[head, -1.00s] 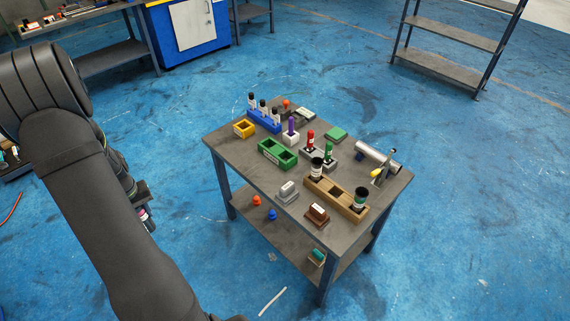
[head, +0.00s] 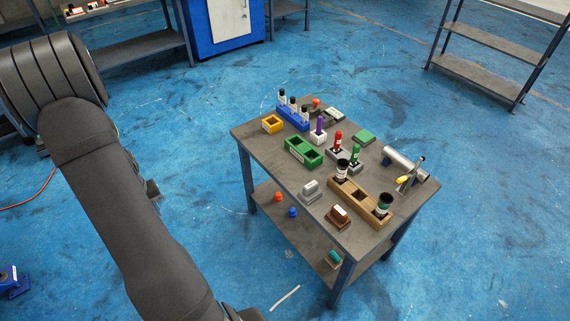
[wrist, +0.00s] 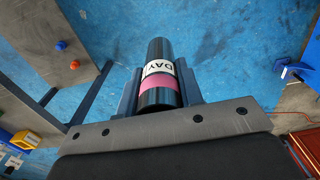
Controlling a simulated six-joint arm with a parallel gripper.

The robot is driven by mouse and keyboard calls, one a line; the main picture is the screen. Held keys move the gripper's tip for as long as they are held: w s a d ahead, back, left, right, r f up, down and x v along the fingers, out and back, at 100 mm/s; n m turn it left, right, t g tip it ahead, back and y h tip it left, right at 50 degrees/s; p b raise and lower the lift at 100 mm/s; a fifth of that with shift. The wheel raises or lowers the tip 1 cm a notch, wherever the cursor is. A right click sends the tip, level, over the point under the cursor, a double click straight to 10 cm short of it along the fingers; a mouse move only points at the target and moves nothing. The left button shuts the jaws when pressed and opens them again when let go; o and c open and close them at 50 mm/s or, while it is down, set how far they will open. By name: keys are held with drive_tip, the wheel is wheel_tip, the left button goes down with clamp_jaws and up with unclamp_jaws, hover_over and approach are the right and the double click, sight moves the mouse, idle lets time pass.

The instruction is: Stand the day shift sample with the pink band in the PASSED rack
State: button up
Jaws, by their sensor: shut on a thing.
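In the wrist view, my gripper (wrist: 158,84) is shut on a dark tube (wrist: 158,52) with a white label reading DAY and a pink band, the day shift sample. In the head view, only a small part of my gripper (head: 152,188) shows beside my arm, left of the table and apart from it; the tube is hidden there. A green rack (head: 304,151) with two openings stands mid-table and looks empty. A blue rack (head: 292,118) with several dark-capped tubes stands behind it. The rack lettering is too small to read, so I cannot tell which is PASSED.
The table (head: 262,146) also holds a yellow block (head: 272,124), a wooden rack (head: 361,197) with dark bottles, a purple tube (head: 320,126), red and green tubes, and a metal cylinder (head: 404,163). Orange and blue knobs lie on its lower shelf. Open floor separates my arm from the table.

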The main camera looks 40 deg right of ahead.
drive_tip(key=w+d, duration=0.2)
drive_tip(key=d, duration=0.2)
drive_tip(key=w+d+m, duration=0.1)
drive_tip(key=w+d, duration=0.1)
drive_tip(key=d, duration=0.2)
drive_tip(key=w+d+m, duration=0.1)
drive_tip(key=w+d, duration=0.1)
drive_tip(key=d, duration=0.3)
drive_tip(key=shift+w+d+r, duration=0.1)
drive_tip(key=shift+w+r, duration=0.25)
drive_tip(key=shift+w, duration=0.05)
drive_tip(key=d+r+m, duration=0.1)
drive_tip(key=d, duration=1)
drive_tip(key=s+d+r+m, duration=0.1)
drive_tip(key=d+m, duration=0.1)
drive_tip(key=d, duration=0.9)
drive_tip(key=d+m, duration=0.1)
drive_tip(key=d, duration=0.9)
drive_tip(key=shift+s+d+r+m, duration=0.3)
drive_tip(key=shift+d+r+m, duration=0.1)
drive_tip(key=s+d+r+m, duration=0.1)
drive_tip(key=s+d, duration=0.3)
drive_tip(key=d, duration=0.3)
drive_tip(key=s+d+r+m, duration=0.1)
drive_tip(key=s+d, duration=0.4)
drive_tip(key=d, duration=0.3)
drive_tip(key=shift+s+d, duration=0.25)
drive_tip(key=shift+f, duration=2.65)
